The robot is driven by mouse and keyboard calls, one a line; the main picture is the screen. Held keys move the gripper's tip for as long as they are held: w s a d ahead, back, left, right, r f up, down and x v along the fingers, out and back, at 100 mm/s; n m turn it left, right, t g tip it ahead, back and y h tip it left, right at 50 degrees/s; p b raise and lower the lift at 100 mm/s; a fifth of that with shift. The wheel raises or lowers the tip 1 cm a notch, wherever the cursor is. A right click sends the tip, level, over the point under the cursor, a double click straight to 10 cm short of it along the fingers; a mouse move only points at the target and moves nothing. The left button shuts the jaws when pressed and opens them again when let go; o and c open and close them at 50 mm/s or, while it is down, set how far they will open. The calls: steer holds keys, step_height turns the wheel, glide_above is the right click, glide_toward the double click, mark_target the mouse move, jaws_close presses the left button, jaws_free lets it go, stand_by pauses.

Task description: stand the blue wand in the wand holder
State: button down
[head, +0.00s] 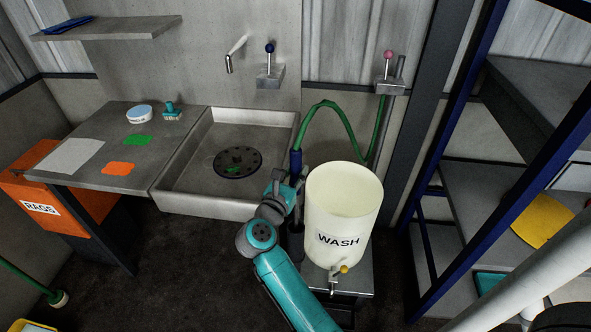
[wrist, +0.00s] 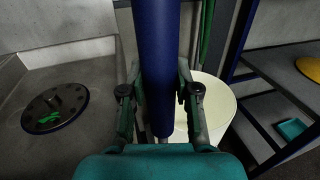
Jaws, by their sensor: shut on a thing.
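The blue wand (head: 296,163) is upright beside the left side of the white WASH tub, with a green hose (head: 338,107) running from its top. In the wrist view the blue wand (wrist: 157,65) stands between the two fingers of my gripper (wrist: 158,105). My gripper (head: 288,190) is shut on the wand, and my arm covers part of its lower length. A dark upright tube (head: 296,243) shows below the gripper beside the tub and may be the wand holder. I cannot tell whether the wand's lower end is inside it.
The WASH tub (head: 343,215) with a tap stands on a stand close to the right of my gripper. A sink basin (head: 201,180) with a round drain (head: 237,162) is to the left. Blue-framed shelving (head: 468,190) stands at the right.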

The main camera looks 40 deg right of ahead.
stand_by(0.3)
steer(key=c, duration=0.8)
jaws_free()
steer(key=shift+o, duration=0.2)
steer(key=shift+a, duration=0.1)
steer(key=v, duration=1.2)
